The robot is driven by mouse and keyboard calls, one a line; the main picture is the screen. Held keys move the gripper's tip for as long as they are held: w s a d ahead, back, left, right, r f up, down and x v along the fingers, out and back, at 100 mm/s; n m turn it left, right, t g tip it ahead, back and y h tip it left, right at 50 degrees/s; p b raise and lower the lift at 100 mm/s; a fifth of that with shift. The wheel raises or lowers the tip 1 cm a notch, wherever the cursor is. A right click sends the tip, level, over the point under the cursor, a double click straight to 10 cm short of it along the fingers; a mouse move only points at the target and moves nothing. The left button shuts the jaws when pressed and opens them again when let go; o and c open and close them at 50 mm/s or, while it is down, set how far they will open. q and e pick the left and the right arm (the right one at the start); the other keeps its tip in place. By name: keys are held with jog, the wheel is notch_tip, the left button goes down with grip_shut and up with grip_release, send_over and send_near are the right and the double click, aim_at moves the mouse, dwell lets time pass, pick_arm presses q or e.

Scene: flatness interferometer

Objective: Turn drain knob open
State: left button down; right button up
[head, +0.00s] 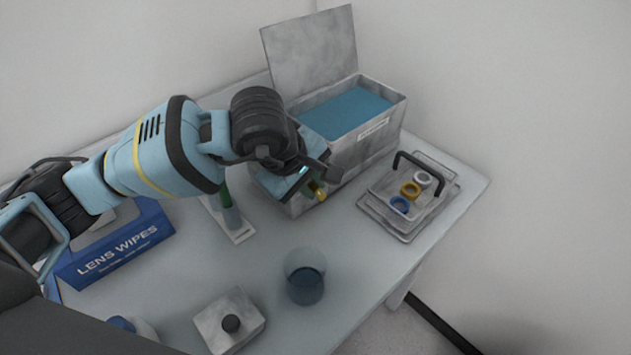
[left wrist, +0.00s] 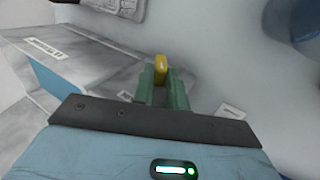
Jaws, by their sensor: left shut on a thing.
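The drain knob (left wrist: 161,67) is a small yellow piece on the front of the grey tank (head: 372,150), which holds blue liquid. In the head view the yellow knob (head: 319,193) shows just beyond my left fingertips. My left gripper (head: 314,184) is at the tank's front face, near its lower left end. In the left wrist view the green fingers of my left gripper (left wrist: 160,85) are shut on the yellow knob, which stands out between their tips. The knob's base is hidden. My right gripper is not in view.
The tank's lid (head: 312,50) stands open at the back. A tray with rings and a black handle (head: 425,163) is to the right. A glass beaker (head: 304,283) stands in front.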

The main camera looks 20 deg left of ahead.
pick_arm(q)
jog(key=shift+s+a+f+t+h+b, duration=0.15)
jog(key=shift+s+f+t+h+b, duration=0.15)
jog(key=shift+t+b, duration=0.3)
jog(key=shift+r+b, duration=0.1)
jog(key=shift+b, duration=0.25)
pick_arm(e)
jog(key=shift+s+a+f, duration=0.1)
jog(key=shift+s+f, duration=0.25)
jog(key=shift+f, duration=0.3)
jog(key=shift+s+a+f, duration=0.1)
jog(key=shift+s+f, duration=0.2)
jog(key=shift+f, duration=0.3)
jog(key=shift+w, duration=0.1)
pick_arm(q)
jog(key=c, duration=1.4)
grip_release()
jog(key=shift+r, duration=0.1)
jog(key=v, duration=0.7)
jog(key=shift+s+a+r, duration=0.15)
jog(key=shift+s+a, duration=0.05)
jog(key=shift+s, duration=0.05)
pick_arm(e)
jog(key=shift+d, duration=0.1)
